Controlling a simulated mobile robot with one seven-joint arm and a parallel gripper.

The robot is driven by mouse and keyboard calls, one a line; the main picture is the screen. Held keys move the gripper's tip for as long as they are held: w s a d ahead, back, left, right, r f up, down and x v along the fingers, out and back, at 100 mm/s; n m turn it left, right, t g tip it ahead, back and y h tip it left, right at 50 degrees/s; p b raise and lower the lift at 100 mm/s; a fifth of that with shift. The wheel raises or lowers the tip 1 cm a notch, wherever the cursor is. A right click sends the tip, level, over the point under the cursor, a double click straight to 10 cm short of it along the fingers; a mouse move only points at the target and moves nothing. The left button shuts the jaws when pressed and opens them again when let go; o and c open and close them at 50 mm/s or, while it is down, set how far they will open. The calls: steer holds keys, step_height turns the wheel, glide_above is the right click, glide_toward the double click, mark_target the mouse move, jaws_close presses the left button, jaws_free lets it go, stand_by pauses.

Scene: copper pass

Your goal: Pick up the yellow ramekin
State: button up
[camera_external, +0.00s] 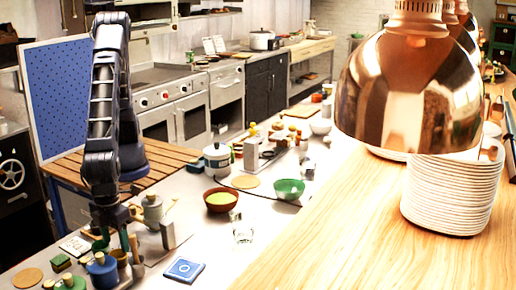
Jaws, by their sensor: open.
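My gripper (114,241) points down over the crowded left end of the pale counter, with its jaws open. A small yellow-brown cup (120,258) stands just below the fingers and looks like the yellow ramekin. It is small and partly hidden by the gripper and by items around it. I cannot tell whether a finger touches it or reaches inside its rim.
A blue-lidded pot (103,271) stands close in front of the cup. A grey pot (153,212) and grey block (168,235) are to its right. A blue square tile (184,269) lies further right. A copper lamp (411,85) hangs over stacked plates (452,195).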

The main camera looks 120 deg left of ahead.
mark_target(118, 255)
steer(key=shift+w+d+f, duration=0.15)
steer(key=shift+f, duration=2.5)
steer(key=c, duration=0.8)
